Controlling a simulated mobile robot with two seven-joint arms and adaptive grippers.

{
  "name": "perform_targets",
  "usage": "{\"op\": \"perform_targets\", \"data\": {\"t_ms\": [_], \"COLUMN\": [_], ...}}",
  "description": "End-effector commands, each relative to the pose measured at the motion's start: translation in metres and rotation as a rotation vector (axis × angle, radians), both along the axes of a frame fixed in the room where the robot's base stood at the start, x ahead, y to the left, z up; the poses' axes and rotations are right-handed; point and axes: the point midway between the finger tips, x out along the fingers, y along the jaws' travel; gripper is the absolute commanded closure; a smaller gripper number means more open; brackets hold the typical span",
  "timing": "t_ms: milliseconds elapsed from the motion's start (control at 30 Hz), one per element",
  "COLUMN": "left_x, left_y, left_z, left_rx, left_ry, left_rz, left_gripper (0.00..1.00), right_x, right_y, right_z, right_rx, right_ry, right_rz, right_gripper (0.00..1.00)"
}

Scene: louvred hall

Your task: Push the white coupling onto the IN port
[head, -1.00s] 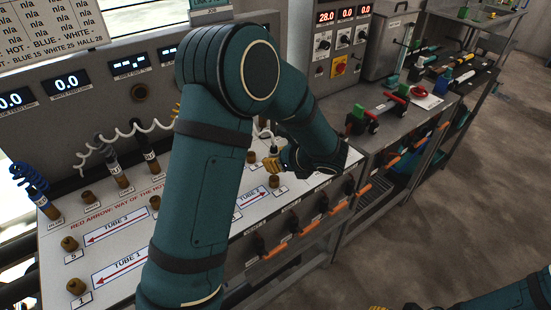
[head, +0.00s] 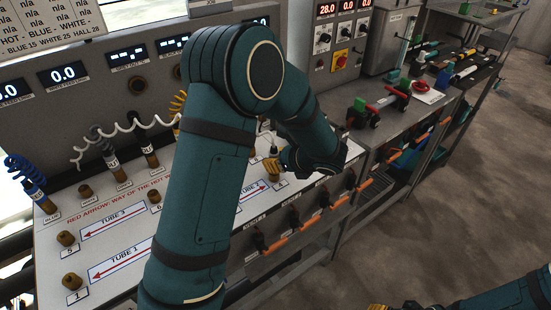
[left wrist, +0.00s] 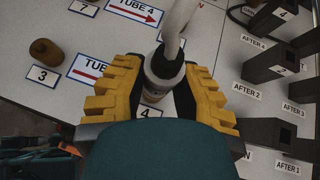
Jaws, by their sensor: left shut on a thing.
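My left gripper (head: 272,166) is low over the right part of the sloping port panel. In the left wrist view its yellow fingers (left wrist: 160,90) are shut around a coupling (left wrist: 164,68) with a dark collar and a whitish hose (left wrist: 180,22) rising from it. The coupling is directly over the panel beside the label 4 (left wrist: 150,112); I cannot tell whether it touches a port. I cannot read an IN label, and my left arm hides part of the panel. My right gripper (head: 378,307) barely shows at the bottom edge.
Brass ports stand on the panel, including port 5 (head: 66,238) and port 1 (head: 72,281). Couplings with blue (head: 22,168) and white coiled hoses (head: 105,143) stand at the back left. Black valves with orange handles (head: 276,240) line the front edge. Floor to the right is clear.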

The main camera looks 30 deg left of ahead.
Motion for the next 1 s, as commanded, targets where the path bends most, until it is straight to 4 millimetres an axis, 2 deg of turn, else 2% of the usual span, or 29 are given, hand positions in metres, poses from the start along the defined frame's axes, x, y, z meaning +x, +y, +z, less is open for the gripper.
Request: {"op": "perform_targets", "data": {"t_ms": [167,200,267,633,1000], "left_x": [0.0,0.0,0.0,0.0,-0.003], "left_y": [0.0,0.0,0.0,-0.001,-0.017], "left_z": [0.0,0.0,0.0,0.003,0.037], "left_rx": [0.0,0.0,0.0,0.0,0.0], "left_ry": [0.0,0.0,0.0,0.001,0.0], "left_rz": [0.0,0.0,0.0,-0.001,-0.001], "left_gripper": [1.0,0.61,0.42,0.42,0.42], "right_x": [0.0,0.0,0.0,0.0,0.0], "right_y": [0.0,0.0,0.0,0.0,0.0], "right_z": [0.0,0.0,0.0,0.003,0.031], "right_rx": [0.0,0.0,0.0,0.0,0.0], "right_ry": [0.0,0.0,0.0,0.0,0.0], "right_rz": [0.0,0.0,0.0,0.0,0.0], "right_gripper": [0.53,0.53,0.53,0.53,0.53]}}
